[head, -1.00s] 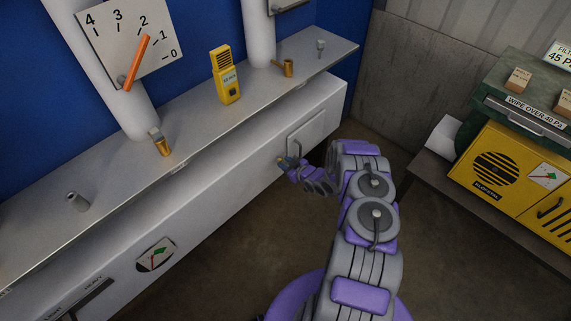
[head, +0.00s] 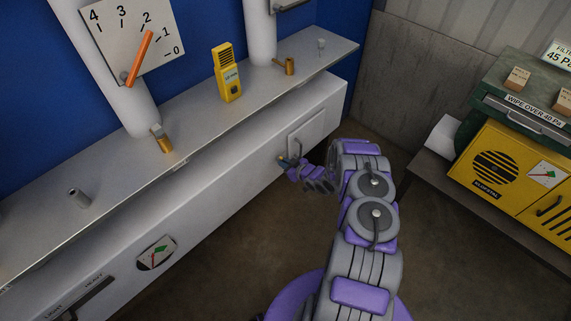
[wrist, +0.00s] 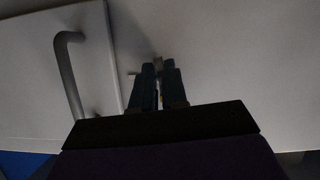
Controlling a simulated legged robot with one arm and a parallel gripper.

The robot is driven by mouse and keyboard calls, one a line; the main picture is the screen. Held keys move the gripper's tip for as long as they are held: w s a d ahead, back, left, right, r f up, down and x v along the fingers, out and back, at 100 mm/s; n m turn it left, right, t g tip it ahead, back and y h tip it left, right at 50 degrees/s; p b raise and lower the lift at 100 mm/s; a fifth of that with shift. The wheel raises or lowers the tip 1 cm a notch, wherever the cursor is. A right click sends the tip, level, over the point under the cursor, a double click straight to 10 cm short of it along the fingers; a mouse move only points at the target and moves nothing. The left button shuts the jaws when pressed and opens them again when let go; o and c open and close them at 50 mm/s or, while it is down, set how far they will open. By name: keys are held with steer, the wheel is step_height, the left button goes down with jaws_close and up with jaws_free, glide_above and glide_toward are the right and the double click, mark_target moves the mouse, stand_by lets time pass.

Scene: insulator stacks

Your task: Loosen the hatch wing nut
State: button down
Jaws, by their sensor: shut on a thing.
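The hatch (head: 307,133) is a pale square panel with a bar handle on the front of the white cabinet. In the wrist view the hatch (wrist: 50,80) fills the left side, with its curved handle (wrist: 70,75). My gripper (head: 284,161) is at the left edge of the hatch. In the wrist view my gripper (wrist: 158,75) has its dark fingers close together on a small metal piece, the wing nut (wrist: 159,64), beside the hatch edge. The fingers and the dim light hide most of the nut.
The white cabinet (head: 215,190) has a metal shelf top (head: 110,190) with a yellow meter (head: 228,75) and several small fittings. A yellow unit (head: 510,175) stands at the right. The floor between is clear.

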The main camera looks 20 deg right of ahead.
steer(key=shift+w+a+r+t, duration=0.2)
steer(key=shift+w+r+t, duration=0.1)
steer(key=shift+w+r, duration=0.5)
steer(key=c, duration=1.2)
jaws_free()
steer(key=shift+d+r, duration=0.1)
steer(key=shift+r, duration=0.05)
steer(key=p+v, duration=0.1)
steer(key=v, duration=0.5)
steer(key=f+p+v, duration=0.1)
steer(key=v, duration=0.5)
steer(key=p+v, duration=0.1)
steer(key=v, duration=0.5)
steer(key=shift+s+f, duration=0.15)
steer(key=shift+s, duration=0.15)
steer(key=shift+d+f, duration=0.1)
steer(key=shift+d, duration=0.05)
